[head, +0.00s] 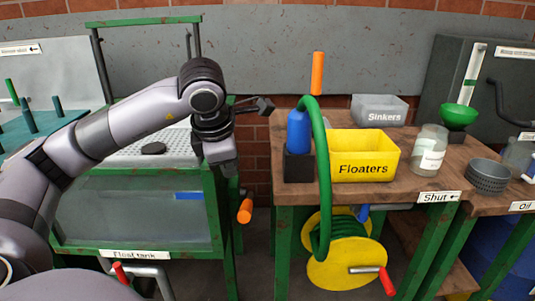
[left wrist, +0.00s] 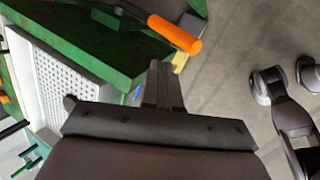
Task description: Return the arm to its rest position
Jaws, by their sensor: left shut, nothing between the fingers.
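My left arm comes in from the left in the head view and bends down over the right end of the float tank (head: 130,215). In the left wrist view the shut fingers (left wrist: 162,85) point past the green tank frame toward the orange handle (left wrist: 175,33). My right gripper does not show clearly in either view.
The wooden bench (head: 400,195) carries a yellow Floaters bin (head: 363,145), a grey Sinkers bin (head: 379,109), a blue bottle (head: 298,132), a glass jar (head: 430,148) and a green funnel (head: 458,114). A yellow hose reel (head: 330,268) hangs below. A dark disc (head: 153,148) lies on the perforated tank top.

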